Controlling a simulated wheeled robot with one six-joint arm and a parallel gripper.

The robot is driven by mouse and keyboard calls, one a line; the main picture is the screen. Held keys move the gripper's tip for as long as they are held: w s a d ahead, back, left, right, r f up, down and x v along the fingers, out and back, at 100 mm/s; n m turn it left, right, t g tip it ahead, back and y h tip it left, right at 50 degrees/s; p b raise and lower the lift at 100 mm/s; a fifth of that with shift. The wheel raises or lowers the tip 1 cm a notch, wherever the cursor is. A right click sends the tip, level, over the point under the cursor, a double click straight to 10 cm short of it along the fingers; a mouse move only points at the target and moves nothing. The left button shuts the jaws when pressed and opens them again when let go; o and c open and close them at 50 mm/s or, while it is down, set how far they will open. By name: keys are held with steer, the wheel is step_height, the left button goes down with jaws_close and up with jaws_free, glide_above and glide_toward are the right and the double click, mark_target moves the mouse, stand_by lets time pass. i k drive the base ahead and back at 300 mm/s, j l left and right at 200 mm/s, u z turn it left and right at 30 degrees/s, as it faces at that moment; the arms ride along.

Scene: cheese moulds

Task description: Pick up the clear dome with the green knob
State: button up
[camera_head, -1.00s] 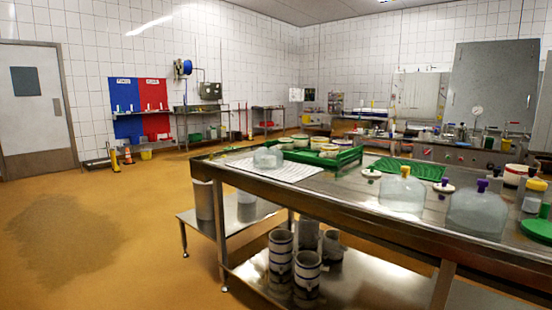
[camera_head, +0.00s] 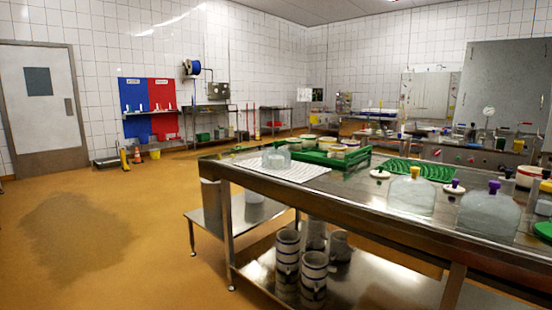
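A second dome (camera_head: 411,197) has a yellow knob. A third dome (camera_head: 489,212) at the right has a purple knob. My gripper is not in view.
A green tray (camera_head: 340,160) with several round moulds stands behind the mat. A green grid mat (camera_head: 420,170) lies farther right. White cylinders (camera_head: 313,275) stand on the lower shelf. The floor (camera_head: 130,245) at left is open, with a dark patch.

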mark_target(276, 158)
steer(key=i+j, duration=0.1)
steer(key=i, duration=0.5)
steer(key=i+z, duration=0.1)
steer(key=i, duration=0.5)
steer(key=i+j, duration=0.2)
steer(key=i, duration=0.4)
steer(key=i+j, duration=0.15)
steer(key=i, duration=0.45)
steer(key=i+j+z, duration=0.1)
steer(key=i, duration=0.5)
